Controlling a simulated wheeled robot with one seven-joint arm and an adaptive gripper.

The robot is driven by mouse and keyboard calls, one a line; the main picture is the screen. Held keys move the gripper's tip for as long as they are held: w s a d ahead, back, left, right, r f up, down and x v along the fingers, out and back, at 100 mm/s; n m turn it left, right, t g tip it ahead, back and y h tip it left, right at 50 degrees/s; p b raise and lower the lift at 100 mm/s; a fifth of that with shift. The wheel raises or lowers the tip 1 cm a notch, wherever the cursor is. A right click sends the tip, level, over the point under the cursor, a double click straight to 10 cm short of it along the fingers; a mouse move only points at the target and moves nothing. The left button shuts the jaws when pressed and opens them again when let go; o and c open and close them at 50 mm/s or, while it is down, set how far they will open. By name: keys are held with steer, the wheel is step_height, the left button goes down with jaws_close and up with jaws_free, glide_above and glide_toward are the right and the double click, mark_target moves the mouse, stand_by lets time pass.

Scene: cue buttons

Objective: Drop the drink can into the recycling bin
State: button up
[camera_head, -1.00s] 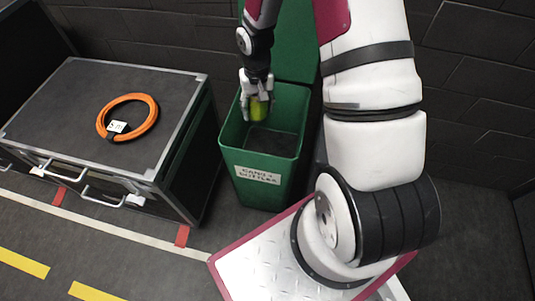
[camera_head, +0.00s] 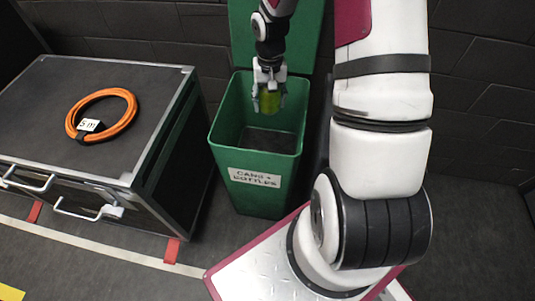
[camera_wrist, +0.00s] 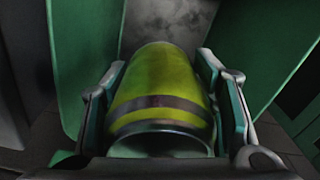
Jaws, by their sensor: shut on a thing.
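The drink can (camera_head: 269,101) is yellow-green; in the wrist view the can (camera_wrist: 160,85) shows a dark band and a pale end toward the camera. My gripper (camera_head: 269,96) is shut on the can, with one finger on each side of it. The recycling bin (camera_head: 255,163) is green, open at the top, with a white label reading "CANS + BOTTLES". In the head view the can and fingers appear over the bin's opening, in front of its raised lid. Green bin walls (camera_wrist: 85,55) surround the can in the wrist view. The exact height of the can against the rim is hard to tell.
A black flight case (camera_head: 120,150) with metal edges stands left of the bin, with a coiled orange cable (camera_head: 128,115) on top. A dark brick wall (camera_head: 480,90) is behind. Dark floor with red and white tape lies in front.

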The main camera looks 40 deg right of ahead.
steer(key=shift+f+b, duration=1.2)
steer(key=shift+f, duration=0.65)
steer(key=o, duration=0.9)
steer(key=shift+r, duration=0.1)
steer(key=shift+c, duration=0.2)
step_height(320, 180, up, 12)
steer(key=shift+a, duration=0.1)
